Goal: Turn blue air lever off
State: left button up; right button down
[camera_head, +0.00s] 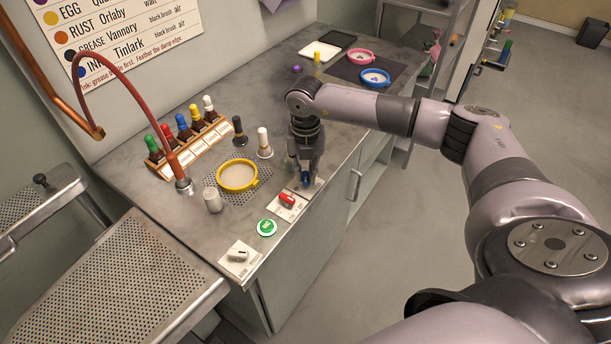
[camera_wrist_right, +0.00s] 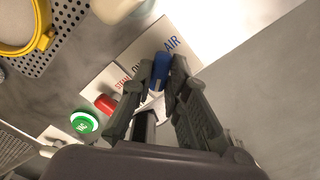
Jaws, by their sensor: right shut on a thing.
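The blue air lever (camera_head: 306,179) sits near the front edge of the counter. It also shows in the right wrist view (camera_wrist_right: 160,70), on a white plate (camera_wrist_right: 122,72) marked "AIR". My right gripper (camera_head: 306,174) points down over the lever. In the right wrist view its fingertips (camera_wrist_right: 162,84) are closed at the near end of the blue lever, one on each side. The far end of the lever shows beyond them. The exact contact is partly hidden by the fingers. My left gripper is not in view.
A red lever (camera_head: 287,199) is beside it, then a green button (camera_head: 267,227) and a white switch (camera_head: 238,254). A yellow ring (camera_head: 237,176) lies on a perforated plate. A black-capped bottle (camera_head: 239,131) and a white-capped one (camera_head: 264,143) stand close behind. The floor in front is clear.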

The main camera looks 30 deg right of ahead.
jog(key=n+b, duration=0.3)
jog(key=n, duration=0.2)
jog(key=shift+f+n, duration=0.1)
jog(key=shift+n, duration=0.2)
jog(key=n+b, duration=0.1)
jog(key=n, duration=0.2)
jog(key=shift+b, duration=0.35)
jog(key=shift+n+b, duration=0.35)
jog(key=shift+n, duration=0.55)
jog(key=c, duration=1.6)
grip_release()
jog(key=shift+o, duration=0.2)
